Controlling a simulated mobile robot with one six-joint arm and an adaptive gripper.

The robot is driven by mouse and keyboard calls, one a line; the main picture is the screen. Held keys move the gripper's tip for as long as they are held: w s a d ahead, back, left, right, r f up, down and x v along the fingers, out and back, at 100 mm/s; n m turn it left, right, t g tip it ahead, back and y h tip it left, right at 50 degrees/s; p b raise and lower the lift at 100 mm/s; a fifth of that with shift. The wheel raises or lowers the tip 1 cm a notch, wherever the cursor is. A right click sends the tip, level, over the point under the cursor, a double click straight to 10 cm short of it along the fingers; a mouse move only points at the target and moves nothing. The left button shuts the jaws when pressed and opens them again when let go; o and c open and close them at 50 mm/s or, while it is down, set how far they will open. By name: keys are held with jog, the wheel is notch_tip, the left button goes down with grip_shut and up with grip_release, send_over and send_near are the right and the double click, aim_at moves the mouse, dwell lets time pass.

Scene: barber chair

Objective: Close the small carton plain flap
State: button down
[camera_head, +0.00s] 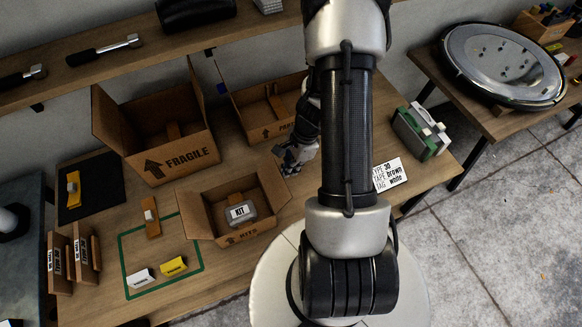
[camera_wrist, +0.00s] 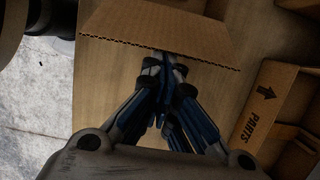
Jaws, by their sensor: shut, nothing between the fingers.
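The small open carton (camera_head: 240,236), marked KITS on its front, stands on the wooden table with a grey KIT case (camera_head: 240,214) inside. Its left plain flap (camera_head: 196,214) leans outward, and its right plain flap (camera_head: 273,186) stands up and open. My gripper (camera_head: 287,158) is just behind and above the right flap, outside the carton. In the wrist view a bare cardboard flap (camera_wrist: 150,22) spans the top. My shut, empty gripper (camera_wrist: 170,60) has its fingertips at that flap's lower edge; I cannot tell whether they touch.
A larger open FRAGILE carton (camera_head: 186,160) stands behind on the left, and a PARTS carton (camera_head: 280,130) behind the gripper. Yellow and white tags (camera_head: 173,266) lie in a green outline at the front left. A label card (camera_head: 389,174) and green-grey case (camera_head: 420,131) are right.

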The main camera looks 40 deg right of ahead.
jog(key=shift+w+a+r+h+p, duration=0.1)
jog(key=shift+a+r+h+p, duration=0.25)
jog(key=shift+p, duration=0.6)
